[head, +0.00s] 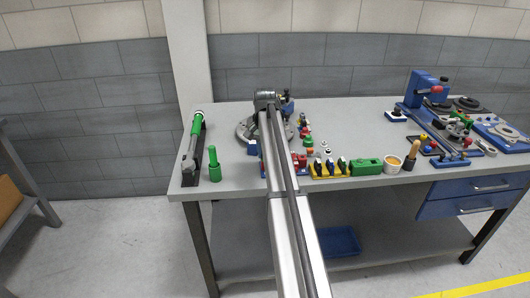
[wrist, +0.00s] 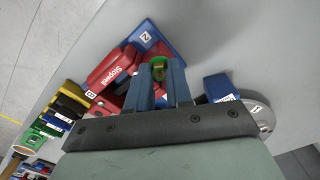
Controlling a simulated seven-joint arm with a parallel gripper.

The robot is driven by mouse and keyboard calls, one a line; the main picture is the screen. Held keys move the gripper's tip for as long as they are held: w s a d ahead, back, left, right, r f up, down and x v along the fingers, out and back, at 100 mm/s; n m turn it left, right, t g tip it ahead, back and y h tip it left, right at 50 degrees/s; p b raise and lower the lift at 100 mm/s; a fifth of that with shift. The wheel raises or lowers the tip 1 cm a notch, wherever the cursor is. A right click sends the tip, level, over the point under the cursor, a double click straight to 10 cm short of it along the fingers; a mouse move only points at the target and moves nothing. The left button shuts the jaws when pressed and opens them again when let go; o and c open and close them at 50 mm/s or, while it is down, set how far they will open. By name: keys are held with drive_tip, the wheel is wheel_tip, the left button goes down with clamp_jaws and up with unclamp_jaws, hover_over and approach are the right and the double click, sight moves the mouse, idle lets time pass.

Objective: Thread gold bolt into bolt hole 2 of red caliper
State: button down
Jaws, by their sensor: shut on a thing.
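In the wrist view, my gripper (wrist: 160,68) points down, with its two blue-grey fingers close together. It is shut on the gold bolt (wrist: 159,72), which shows only as a small gold patch with green around it between the fingertips. The red caliper (wrist: 112,70), with white lettering, lies just left of the fingertips, beside a blue block labelled 2 (wrist: 146,36). The fingers hide part of the caliper, and I cannot make out bolt hole 2 or whether the bolt touches it. In the head view, my arm covers the gripper and most of the caliper.
A grey disc (wrist: 262,112) and a blue block labelled 1 (wrist: 217,86) are right of the fingers. Yellow, black and green blocks stand at the left. In the head view, a green tool (head: 214,166) stands left on the bench (head: 345,118); a blue press (head: 422,88) is far right.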

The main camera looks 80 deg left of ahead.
drive_tip(key=shift+f+m, duration=0.1)
drive_tip(key=shift+m, duration=0.7)
drive_tip(key=c, duration=0.9)
unclamp_jaws()
drive_tip(key=shift+c, duration=0.2)
drive_tip(key=shift+r, duration=4.1)
